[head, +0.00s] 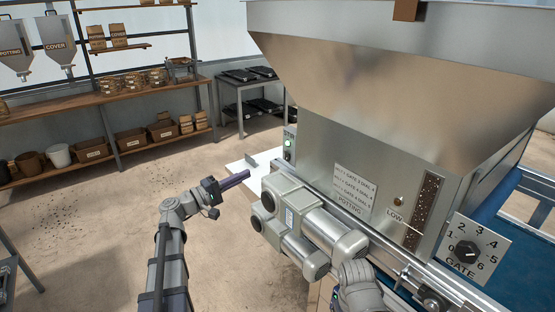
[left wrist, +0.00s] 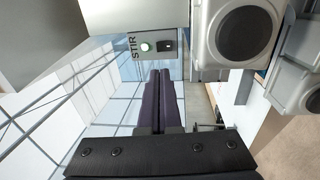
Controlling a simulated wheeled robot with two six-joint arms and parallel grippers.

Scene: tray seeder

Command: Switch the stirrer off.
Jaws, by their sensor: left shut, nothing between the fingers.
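In the left wrist view the panel (left wrist: 153,34), marked STIR, shows a bright lamp (left wrist: 146,47) beside a dark switch (left wrist: 167,46). Which way the switch is set is too small to tell. My left gripper (head: 246,176) is shut and empty, to the left of and below the panel in the head view. Its dark fingers (left wrist: 160,73) point toward the panel, with their tips apparently short of the switch.
Grey motors (head: 305,225) jut from the machine to the right of my left gripper. The potting hopper (head: 400,80) rises above. A gate dial (head: 467,252) sits at the right. Shelves with pots (head: 105,85) stand at the back left; the floor between is open.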

